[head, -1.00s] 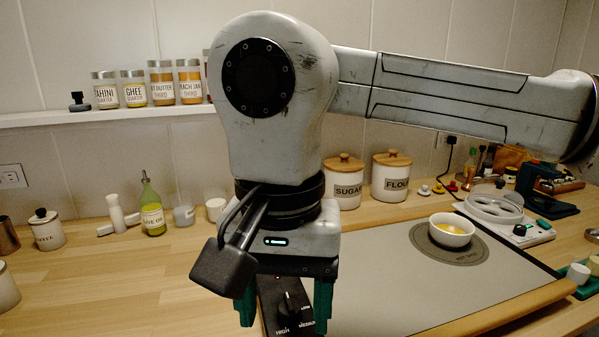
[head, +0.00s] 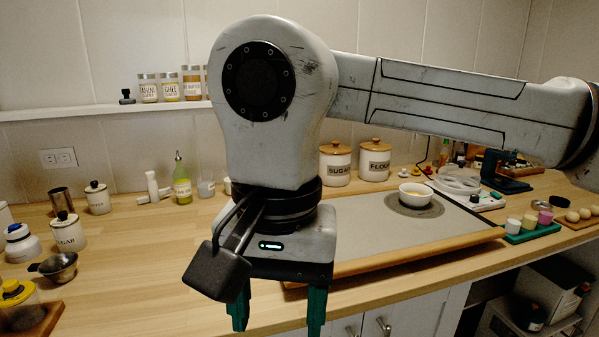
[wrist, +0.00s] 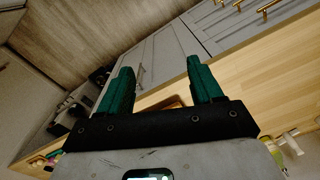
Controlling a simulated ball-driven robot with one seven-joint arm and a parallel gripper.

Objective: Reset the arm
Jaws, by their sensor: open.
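My gripper (head: 276,312) hangs from my bent arm in the middle of the head view, in front of the wooden counter's edge, pointing down. Its two green fingers are apart with nothing between them. The wrist view shows the same open fingers (wrist: 158,88) in front of grey cabinet doors and drawers with brass handles. The arm covers part of the shelf and the wall behind it.
The wooden counter (head: 130,262) carries a grey board (head: 350,235) with a white bowl (head: 415,193). A green bottle (head: 182,183), a metal cup (head: 62,203) and several jars stand left. An open cubby (head: 530,300) is below right.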

